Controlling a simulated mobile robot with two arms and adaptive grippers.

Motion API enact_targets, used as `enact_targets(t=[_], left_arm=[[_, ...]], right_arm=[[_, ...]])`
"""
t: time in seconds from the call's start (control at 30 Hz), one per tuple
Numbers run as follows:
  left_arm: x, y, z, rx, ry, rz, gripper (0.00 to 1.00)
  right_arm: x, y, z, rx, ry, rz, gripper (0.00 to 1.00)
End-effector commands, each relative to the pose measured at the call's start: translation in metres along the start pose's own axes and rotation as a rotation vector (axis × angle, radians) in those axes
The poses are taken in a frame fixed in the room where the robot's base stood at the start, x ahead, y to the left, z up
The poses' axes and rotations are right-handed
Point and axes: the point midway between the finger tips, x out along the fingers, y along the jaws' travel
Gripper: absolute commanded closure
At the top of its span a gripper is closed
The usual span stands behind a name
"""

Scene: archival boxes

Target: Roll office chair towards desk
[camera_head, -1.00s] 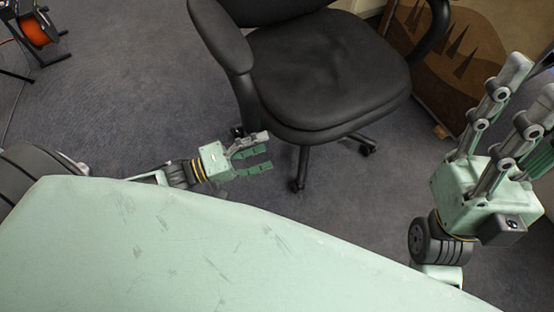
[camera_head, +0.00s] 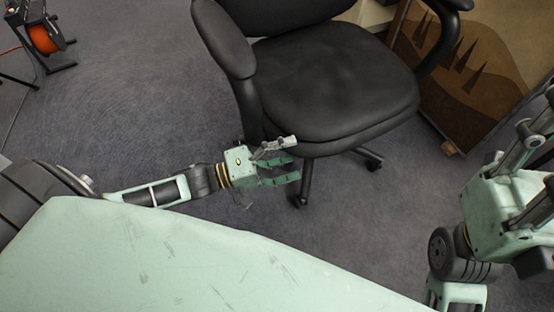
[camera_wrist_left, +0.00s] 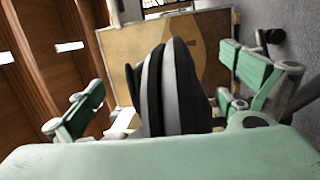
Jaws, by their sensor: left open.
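The black office chair (camera_head: 326,75) stands upright at the top centre of the head view, with padded armrests and a castor base (camera_head: 303,195). The desk cannot be made out in these frames. My left gripper (camera_head: 288,160) is open beside the chair, near the seat's front left edge and above a base leg. In the left wrist view, a dark padded part of the chair (camera_wrist_left: 172,90) lies between its open fingers (camera_wrist_left: 165,95); contact cannot be told. My right gripper is at the right edge of the head view, its fingertips cut off by the frame, away from the chair.
A brown panel with a tree picture (camera_head: 478,62) stands right behind the chair; it also shows in the left wrist view (camera_wrist_left: 118,65). An orange reel on a black stand (camera_head: 43,38) is at the top left. Grey carpet (camera_head: 140,95) left of the chair is clear.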

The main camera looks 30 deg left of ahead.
Motion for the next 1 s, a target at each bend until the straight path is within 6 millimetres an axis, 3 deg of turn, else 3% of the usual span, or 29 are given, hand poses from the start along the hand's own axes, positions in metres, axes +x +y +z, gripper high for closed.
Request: enact_targets(t=[0.2, 0.53, 1.0], left_arm=[[0.021, -0.001, 0.001, 0.000, -0.001, 0.001, 0.02], [0.024, 0.000, 0.001, -0.001, -0.001, 0.000, 0.02], [0.023, 0.000, 0.000, 0.000, -0.001, 0.000, 0.43]], right_arm=[[0.002, -0.001, 0.000, -0.003, 0.021, -0.009, 0.56], [0.004, -0.001, 0.000, -0.003, 0.024, -0.010, 0.56], [0.004, -0.001, 0.000, -0.003, 0.024, -0.010, 0.56]])
